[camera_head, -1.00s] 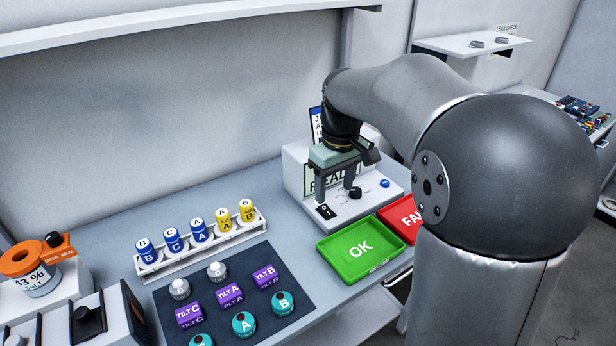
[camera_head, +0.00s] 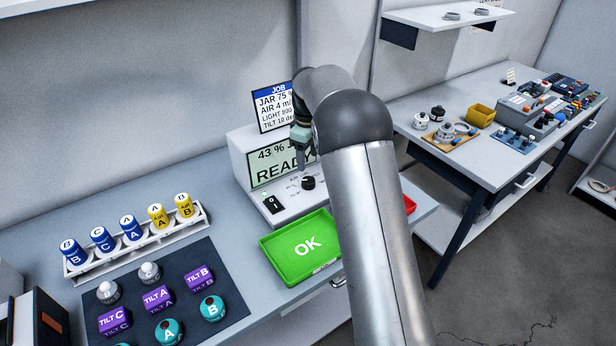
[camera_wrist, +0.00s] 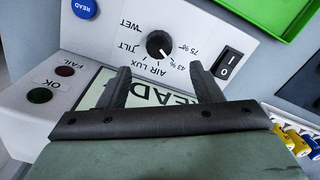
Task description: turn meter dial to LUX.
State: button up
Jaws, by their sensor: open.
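The meter (camera_head: 240,150) is a white console with a screen reading "43 %" and "READ", partly covered by my arm. Its black dial (camera_head: 308,183) sits on the sloped front panel. In the wrist view the dial (camera_wrist: 160,44) is ringed by WET, TILT, LUX, AIR, 43 % and 75 %. Its white mark seems to point toward the AIR and 43 % side; the exact setting is unclear. My gripper (camera_wrist: 160,70) is open and empty, with its fingertips apart from the dial, over the screen side of the panel. My gripper (camera_head: 303,155) also shows in the head view.
A black I/O switch (camera_wrist: 227,64) and a blue READ button (camera_wrist: 84,8) flank the dial. FAIL and OK lamps (camera_wrist: 40,95) are on the panel. A green OK tray (camera_head: 275,248) stands in front, with a vial rack (camera_head: 80,277) to the left.

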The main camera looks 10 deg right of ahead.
aim_at(308, 180)
notch_tip(308, 180, down, 8)
jog(key=shift+d+f+p, duration=0.1)
jog(key=shift+f+p, duration=0.15)
jog(key=shift+p, duration=0.3)
jog(key=c, duration=1)
